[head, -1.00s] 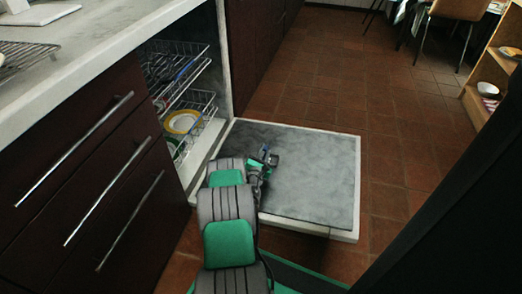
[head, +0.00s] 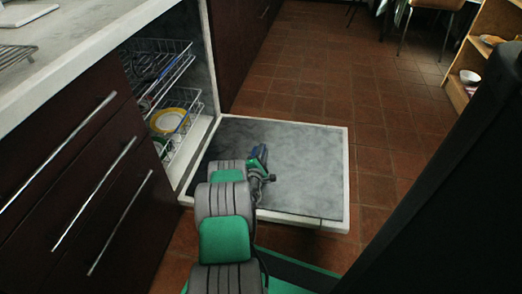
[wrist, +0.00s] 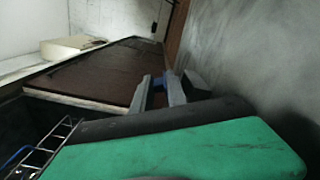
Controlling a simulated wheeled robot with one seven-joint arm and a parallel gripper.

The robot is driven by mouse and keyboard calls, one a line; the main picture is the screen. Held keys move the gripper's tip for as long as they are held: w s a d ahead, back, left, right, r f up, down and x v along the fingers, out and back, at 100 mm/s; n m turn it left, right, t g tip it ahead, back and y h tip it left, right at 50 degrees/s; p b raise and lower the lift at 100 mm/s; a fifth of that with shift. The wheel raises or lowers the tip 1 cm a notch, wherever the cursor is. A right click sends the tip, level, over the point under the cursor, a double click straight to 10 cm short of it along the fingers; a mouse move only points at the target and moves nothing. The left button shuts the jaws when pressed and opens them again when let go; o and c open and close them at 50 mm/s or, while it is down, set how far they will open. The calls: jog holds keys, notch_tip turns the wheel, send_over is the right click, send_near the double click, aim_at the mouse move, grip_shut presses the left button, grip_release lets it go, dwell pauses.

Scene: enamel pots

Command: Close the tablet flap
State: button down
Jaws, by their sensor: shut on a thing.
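The dishwasher door (head: 300,150) is folded down flat in the head view, its grey inner face up. I cannot make out the tablet flap on it; my arm covers the near left part of the door. My gripper (wrist: 158,92) shows its two grey fingers in the wrist view, shut on a small blue thing (wrist: 157,82). I cannot tell what this blue thing is. In the head view my gripper is over the door's inner face, and whether it touches is unclear. The grey surface (wrist: 260,50) at the right of the wrist view looks like the door's inner face.
Wire racks (head: 165,75) with a yellow-rimmed plate (head: 170,120) stand inside the open dishwasher. Dark drawers (head: 85,185) with long bar handles are at the left. A wooden shelf (head: 460,95) stands at the right.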

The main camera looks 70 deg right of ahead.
jog(key=shift+f, duration=0.1)
dwell(0.5)
jog(key=c, duration=1.5)
grip_release()
jog(key=shift+o, duration=0.5)
